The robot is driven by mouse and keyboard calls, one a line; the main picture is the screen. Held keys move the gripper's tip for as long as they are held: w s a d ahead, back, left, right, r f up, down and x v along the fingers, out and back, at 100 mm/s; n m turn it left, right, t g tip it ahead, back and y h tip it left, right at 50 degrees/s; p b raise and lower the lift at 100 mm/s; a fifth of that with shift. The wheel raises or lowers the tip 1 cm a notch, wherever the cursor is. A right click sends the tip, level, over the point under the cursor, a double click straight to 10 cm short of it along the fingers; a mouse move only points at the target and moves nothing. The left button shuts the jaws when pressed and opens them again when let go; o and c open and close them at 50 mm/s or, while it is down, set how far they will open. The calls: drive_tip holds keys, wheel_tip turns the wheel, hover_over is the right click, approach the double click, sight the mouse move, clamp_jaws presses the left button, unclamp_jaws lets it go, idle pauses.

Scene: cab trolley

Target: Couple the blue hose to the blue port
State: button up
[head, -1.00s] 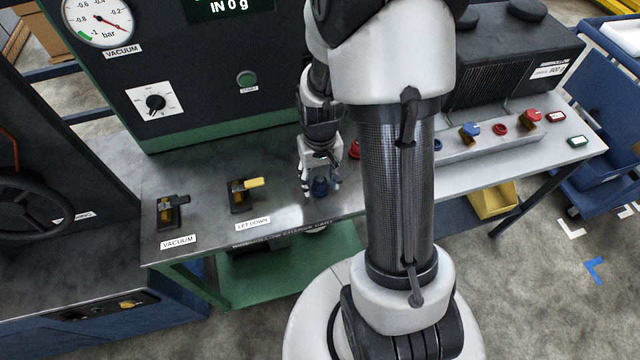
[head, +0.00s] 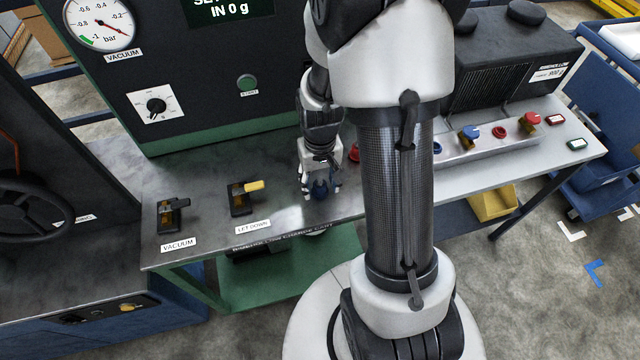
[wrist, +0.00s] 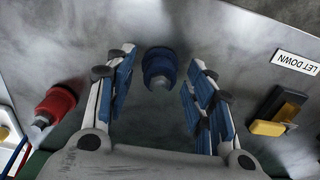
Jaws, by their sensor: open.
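The blue hose end (head: 320,188) is a round blue coupling at the cart top's front edge, right of the LET DOWN valve. In the wrist view the blue coupling (wrist: 160,66) lies between the tips of my open fingers, with gaps on both sides. My gripper (head: 321,184) is open around or just above it; the exact height is unclear. It also shows in the wrist view (wrist: 162,62). A blue ring (head: 437,147), likely the blue port, sits on the grey manifold at right, partly hidden by my arm. The hose itself is mostly hidden.
A red coupling (wrist: 55,105) stands beside the blue one. The LET DOWN valve (head: 243,197) and VACUUM valve (head: 171,215) are to the left. The manifold also carries a blue-knobbed valve (head: 470,133), a red ring (head: 500,132) and a red-knobbed valve (head: 530,122).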

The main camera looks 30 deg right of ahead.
sight(320, 179)
drive_tip(key=shift+c, duration=0.5)
clamp_jaws()
drive_tip(key=shift+r+p, duration=2.45)
drive_tip(key=shift+r, duration=0.6)
